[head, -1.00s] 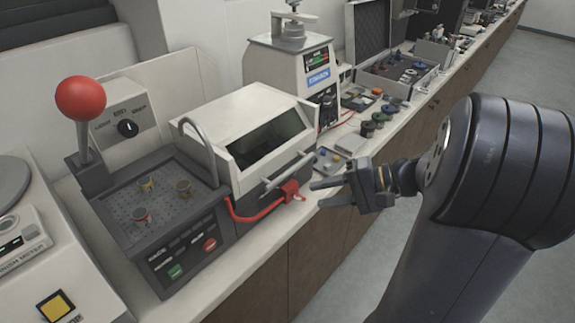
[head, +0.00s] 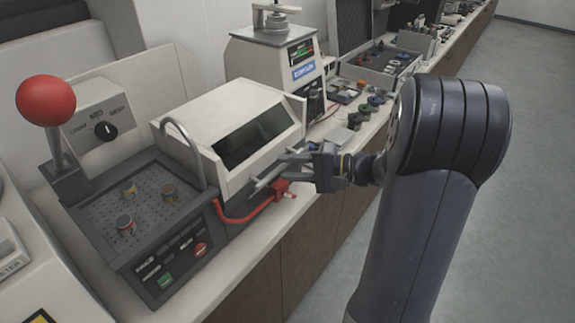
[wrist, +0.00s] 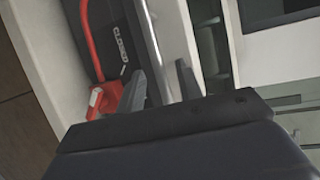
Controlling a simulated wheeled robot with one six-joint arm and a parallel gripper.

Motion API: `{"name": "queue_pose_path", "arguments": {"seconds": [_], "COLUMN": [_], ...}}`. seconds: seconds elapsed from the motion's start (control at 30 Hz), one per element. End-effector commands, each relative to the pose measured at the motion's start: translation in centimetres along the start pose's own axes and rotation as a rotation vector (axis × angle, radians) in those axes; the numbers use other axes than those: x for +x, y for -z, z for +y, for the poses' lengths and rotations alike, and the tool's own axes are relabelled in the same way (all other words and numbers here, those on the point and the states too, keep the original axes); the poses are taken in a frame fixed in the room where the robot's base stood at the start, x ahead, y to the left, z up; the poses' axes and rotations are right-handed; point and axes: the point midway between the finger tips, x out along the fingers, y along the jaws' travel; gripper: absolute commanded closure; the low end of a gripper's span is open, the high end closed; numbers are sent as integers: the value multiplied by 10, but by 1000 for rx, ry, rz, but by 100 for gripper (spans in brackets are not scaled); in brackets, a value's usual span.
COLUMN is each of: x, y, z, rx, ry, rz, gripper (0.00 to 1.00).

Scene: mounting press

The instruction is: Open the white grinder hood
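The white grinder hood (head: 215,108) is shut over the grey machine on the bench. Its sloped front has a dark window (head: 252,138), and a pale bar handle (head: 268,178) runs along the lower front edge. My gripper (head: 281,166) is at this handle, near its right part, with fingers pointing left. In the wrist view the two dark fingers (wrist: 160,78) are apart, and the handle bar (wrist: 153,48) passes between them in the picture. I cannot tell whether they touch it. The red latch lever (head: 250,208) lies below the handle, close under the gripper; it also shows in the wrist view (wrist: 87,45).
A grey perforated tray (head: 145,200) with small cups and a red ball lever (head: 46,100) stand left of the hood. A curved metal bar (head: 188,145) rises at the hood's left side. A white device (head: 275,65) stands behind. The floor at right is clear.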

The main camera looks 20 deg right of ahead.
Motion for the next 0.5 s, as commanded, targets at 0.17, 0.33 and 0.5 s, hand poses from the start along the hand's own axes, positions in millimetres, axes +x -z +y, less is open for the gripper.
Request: {"name": "queue_pose_path", "arguments": {"seconds": [0.17, 0.33, 0.5], "x": [10, 11, 11], "y": [0, 0, 0], "z": [0, 0, 0], "rx": [0, 0, 0], "ry": [-1, -1, -1], "rz": [-1, 1, 1], "gripper": [66, 66, 72]}}
